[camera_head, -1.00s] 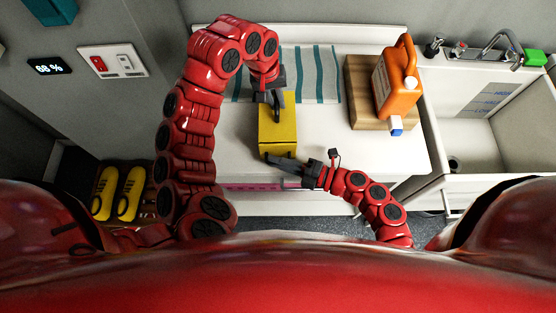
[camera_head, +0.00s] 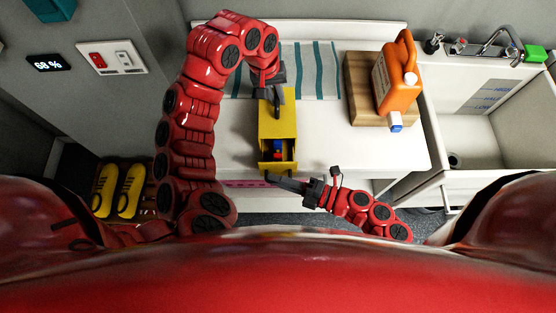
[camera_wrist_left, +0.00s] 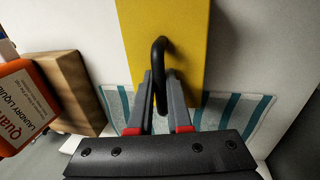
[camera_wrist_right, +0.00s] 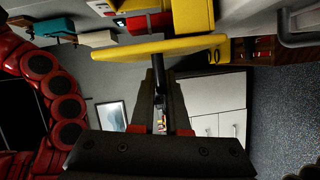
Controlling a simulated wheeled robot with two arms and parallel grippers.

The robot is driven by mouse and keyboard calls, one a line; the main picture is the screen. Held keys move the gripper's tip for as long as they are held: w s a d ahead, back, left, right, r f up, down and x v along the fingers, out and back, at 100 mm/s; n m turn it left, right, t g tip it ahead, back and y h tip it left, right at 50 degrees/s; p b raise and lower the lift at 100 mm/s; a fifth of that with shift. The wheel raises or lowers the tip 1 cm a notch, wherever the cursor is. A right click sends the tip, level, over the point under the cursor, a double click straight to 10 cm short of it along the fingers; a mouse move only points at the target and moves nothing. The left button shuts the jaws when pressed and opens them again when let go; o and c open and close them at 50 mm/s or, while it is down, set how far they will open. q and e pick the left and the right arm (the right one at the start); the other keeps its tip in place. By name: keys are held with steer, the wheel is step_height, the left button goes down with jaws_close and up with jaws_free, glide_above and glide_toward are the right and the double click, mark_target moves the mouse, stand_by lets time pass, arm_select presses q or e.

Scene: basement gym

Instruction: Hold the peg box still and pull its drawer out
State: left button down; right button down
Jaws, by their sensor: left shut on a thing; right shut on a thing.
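The yellow peg box (camera_head: 279,122) sits on the white counter. My left gripper (camera_head: 271,92) is shut on the black handle (camera_wrist_left: 159,62) on top of it. The box's drawer (camera_head: 292,166) is partly out at the near end, with red and blue pieces (camera_head: 278,150) visible inside. My right gripper (camera_head: 274,178) is in front of the drawer, shut on its black handle (camera_wrist_right: 164,66). The drawer's yellow front panel (camera_wrist_right: 165,47) shows edge-on in the right wrist view. The far inside of the drawer is hidden.
An orange detergent jug (camera_head: 399,78) stands on a wooden board (camera_head: 359,92) at right. A striped cloth (camera_head: 318,72) lies behind the box. The white counter (camera_head: 340,150) is clear right of the box. A sink (camera_head: 505,140) is farther right.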

steer(key=s, duration=0.6)
steer(key=shift+s, duration=0.4)
steer(key=c, duration=0.9)
jaws_free()
steer(key=v, duration=1.2)
